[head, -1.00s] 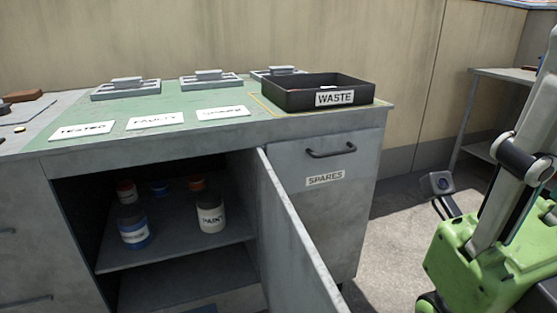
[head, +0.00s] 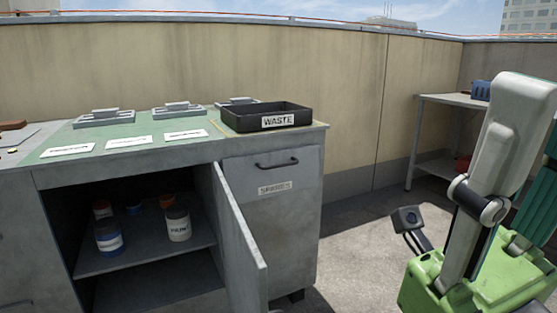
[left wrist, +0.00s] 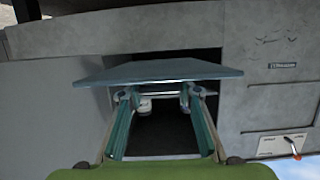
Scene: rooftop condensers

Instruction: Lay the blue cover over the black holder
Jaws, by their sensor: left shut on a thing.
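My left gripper (left wrist: 160,103) is shut on a flat, smooth blue-grey panel that looks like the blue cover (left wrist: 158,71). The panel spans wider than the fingers and hangs clear in front of a grey surface with a dark opening. The left gripper is outside the head view. I cannot make out a black holder for certain in either view.
A grey bench (head: 180,155) carries a black WASTE tray (head: 232,125) and several grey pieces. Its open cabinet door (head: 240,235) juts forward; jars stand inside. A side table (head: 445,99) at the back right holds a blue basket (head: 481,90). Floor between them is clear.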

